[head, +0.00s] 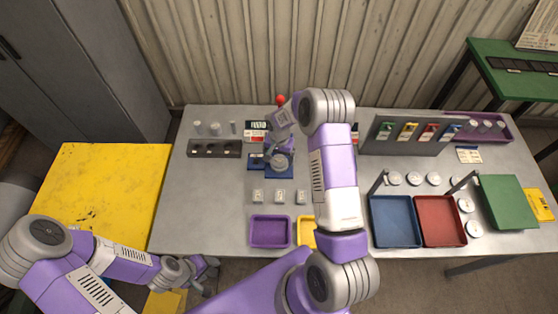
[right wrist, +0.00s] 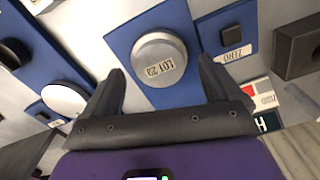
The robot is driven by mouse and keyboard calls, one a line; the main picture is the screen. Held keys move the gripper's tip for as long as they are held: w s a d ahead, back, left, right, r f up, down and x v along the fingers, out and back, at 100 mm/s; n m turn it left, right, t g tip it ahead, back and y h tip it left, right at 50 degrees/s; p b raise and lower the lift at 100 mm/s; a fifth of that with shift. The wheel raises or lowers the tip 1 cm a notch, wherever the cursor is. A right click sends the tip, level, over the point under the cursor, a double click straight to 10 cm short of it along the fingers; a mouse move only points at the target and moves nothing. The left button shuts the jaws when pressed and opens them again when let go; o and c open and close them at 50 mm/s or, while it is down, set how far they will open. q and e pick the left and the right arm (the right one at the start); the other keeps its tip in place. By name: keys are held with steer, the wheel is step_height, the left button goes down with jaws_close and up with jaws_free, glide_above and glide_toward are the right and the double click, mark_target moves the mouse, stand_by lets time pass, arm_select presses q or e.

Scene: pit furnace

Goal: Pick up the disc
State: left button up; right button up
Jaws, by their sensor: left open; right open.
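A silver disc (right wrist: 158,60) with a "LOT 22" label lies on a blue plate (right wrist: 190,92) in the right wrist view. My right gripper (right wrist: 160,78) is open. Its two dark fingers stand on either side of the disc's near edge; I cannot tell whether they touch it. In the head view my right gripper (head: 276,146) reaches down over the blue device at the table's middle and partly hides it. My left gripper (head: 203,270) is open and empty, low at the left, in front of the table's edge.
A dark socket block (head: 214,149) stands left of the blue device. Three small labelled pieces (head: 280,197) and a purple tray (head: 270,232) lie in front. Blue (head: 372,241) and red trays, several round pieces and a green box (head: 508,203) fill the right.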

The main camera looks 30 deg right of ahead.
steer(key=shift+f, duration=0.65)
steer(key=c, duration=1.4)
steer(key=shift+r, duration=0.1)
